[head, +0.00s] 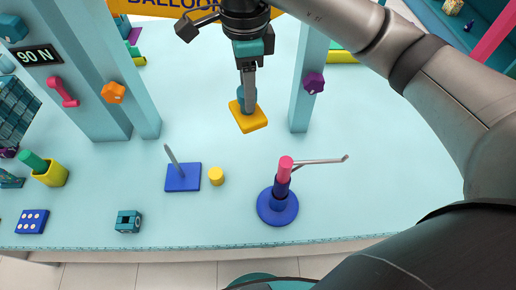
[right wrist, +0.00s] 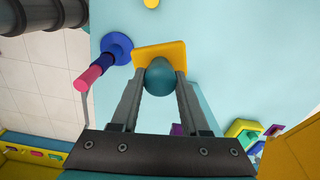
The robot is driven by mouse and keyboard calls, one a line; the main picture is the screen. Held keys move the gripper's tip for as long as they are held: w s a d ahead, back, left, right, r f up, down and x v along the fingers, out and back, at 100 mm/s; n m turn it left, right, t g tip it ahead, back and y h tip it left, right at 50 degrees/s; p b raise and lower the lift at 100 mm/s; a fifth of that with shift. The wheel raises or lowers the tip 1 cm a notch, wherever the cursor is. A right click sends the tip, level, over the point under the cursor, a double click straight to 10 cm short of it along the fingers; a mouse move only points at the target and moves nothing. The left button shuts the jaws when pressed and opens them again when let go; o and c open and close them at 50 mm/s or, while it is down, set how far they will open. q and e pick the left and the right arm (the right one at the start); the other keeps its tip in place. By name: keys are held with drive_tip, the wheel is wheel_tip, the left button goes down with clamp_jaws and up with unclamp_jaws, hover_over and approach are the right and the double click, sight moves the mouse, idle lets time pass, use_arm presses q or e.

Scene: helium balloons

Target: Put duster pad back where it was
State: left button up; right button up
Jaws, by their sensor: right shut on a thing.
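The duster pad (head: 249,121) is a flat yellow square with a round teal knob on top. My right gripper (head: 248,86) is shut on this knob, with the pad hanging below the fingers. The right wrist view shows the teal knob (right wrist: 160,77) between the two fingers and the yellow pad (right wrist: 176,51) beyond it. The pad seems to be above the light blue table, though its exact height is hard to tell. My left gripper is not in view.
A blue square base with a tilted spike (head: 183,178), a small yellow cylinder (head: 216,175) and a blue round stand with a pink top and metal arm (head: 277,205) are nearby. Teal posts (head: 309,80) stand on the table (head: 370,160). Its right side is clear.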

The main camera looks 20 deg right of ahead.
sight(249, 116)
wheel_tip(249, 116, down, 7)
drive_tip(key=shift+s+r, duration=0.1)
drive_tip(key=shift+s, duration=0.05)
wheel_tip(249, 116, down, 13)
drive_tip(key=shift+f, duration=0.2)
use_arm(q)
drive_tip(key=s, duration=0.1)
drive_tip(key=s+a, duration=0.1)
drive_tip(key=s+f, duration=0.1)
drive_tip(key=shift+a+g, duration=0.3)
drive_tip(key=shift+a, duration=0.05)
use_arm(e)
drive_tip(key=o, duration=1.2)
drive_tip(key=shift+r, duration=0.1)
use_arm(q)
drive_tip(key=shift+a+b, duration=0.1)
drive_tip(key=shift+b, duration=0.2)
use_arm(e)
wheel_tip(249, 116, up, 12)
drive_tip(key=shift+f, duration=0.1)
